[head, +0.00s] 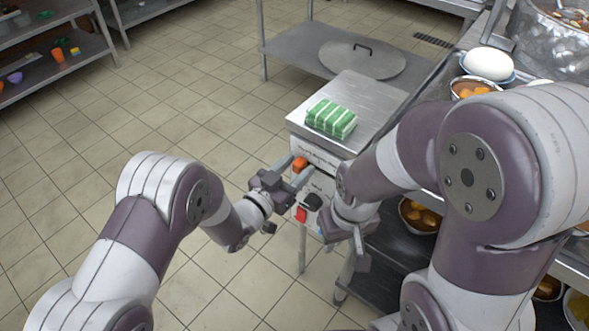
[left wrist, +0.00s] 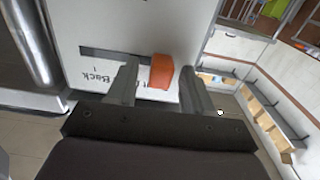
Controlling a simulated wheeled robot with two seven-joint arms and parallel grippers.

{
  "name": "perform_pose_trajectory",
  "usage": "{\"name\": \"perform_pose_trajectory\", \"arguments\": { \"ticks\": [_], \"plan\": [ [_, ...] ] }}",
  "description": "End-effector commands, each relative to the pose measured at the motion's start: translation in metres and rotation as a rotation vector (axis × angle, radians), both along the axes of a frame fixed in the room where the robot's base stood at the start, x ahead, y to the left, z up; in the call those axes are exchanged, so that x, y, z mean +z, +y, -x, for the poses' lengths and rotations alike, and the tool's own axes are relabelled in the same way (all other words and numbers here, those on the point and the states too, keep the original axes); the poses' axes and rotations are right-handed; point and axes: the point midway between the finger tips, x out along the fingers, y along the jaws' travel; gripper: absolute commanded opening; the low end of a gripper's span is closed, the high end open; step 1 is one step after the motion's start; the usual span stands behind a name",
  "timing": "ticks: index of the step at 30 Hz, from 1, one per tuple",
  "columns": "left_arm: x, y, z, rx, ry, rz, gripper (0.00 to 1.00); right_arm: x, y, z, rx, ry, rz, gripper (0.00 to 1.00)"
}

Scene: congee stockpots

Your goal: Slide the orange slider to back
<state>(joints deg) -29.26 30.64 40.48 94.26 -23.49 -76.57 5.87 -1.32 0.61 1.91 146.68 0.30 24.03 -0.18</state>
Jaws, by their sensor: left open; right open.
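The orange slider (head: 299,164) sticks out from the front panel of a metal unit near the middle of the head view. It shows larger in the left wrist view (left wrist: 161,71), at one end of a dark slot (left wrist: 100,54). The handwritten word "Back" (left wrist: 97,76) is under the slot's other end. My left gripper (head: 288,172) is open, with one finger on each side of the slider in the picture. I cannot tell whether they touch it. My right gripper (head: 347,240) is lower right of the panel, apart from the slider, and looks open and empty.
A green-and-white striped cloth (head: 331,118) lies on the unit's top. A red switch (head: 301,214) and black knob (head: 313,201) are below the slider. A shelf with a round lid (head: 362,59) stands behind. Tiled floor is free to the left.

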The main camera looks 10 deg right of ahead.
Motion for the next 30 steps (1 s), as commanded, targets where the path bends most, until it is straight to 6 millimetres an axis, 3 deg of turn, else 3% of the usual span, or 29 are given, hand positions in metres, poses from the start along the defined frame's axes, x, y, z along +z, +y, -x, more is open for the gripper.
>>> {"name": "perform_pose_trajectory", "arguments": {
  "ticks": [1, 2, 6, 12, 24, 30],
  "plan": [
    [0.0, 0.0, 0.0, 0.0, 0.0, 0.0, 0.51, 0.0, 0.0, 0.0, 0.0, 0.0, 0.0, 0.43],
    [0.0, 0.0, 0.0, 0.0, 0.0, 0.0, 0.45, 0.0, 0.0, 0.0, 0.0, 0.0, 0.0, 0.43],
    [0.0, 0.0, 0.0, 0.0, 0.0, 0.0, 0.0, 0.0, 0.0, 0.0, 0.0, 0.0, 0.0, 0.43],
    [0.0, -0.003, 0.005, -0.001, 0.0, 0.0, 0.0, 0.001, 0.0, 0.0, 0.0, 0.0, 0.0, 0.43],
    [0.0, -0.05, 0.064, -0.003, -0.001, -0.001, 0.0, 0.005, 0.0, 0.0, 0.0, 0.0, 0.0, 0.43],
    [0.0, -0.052, 0.067, -0.003, -0.002, 0.0, 0.0, 0.005, 0.0, 0.0, 0.0, 0.0, 0.0, 0.43]
  ]
}}
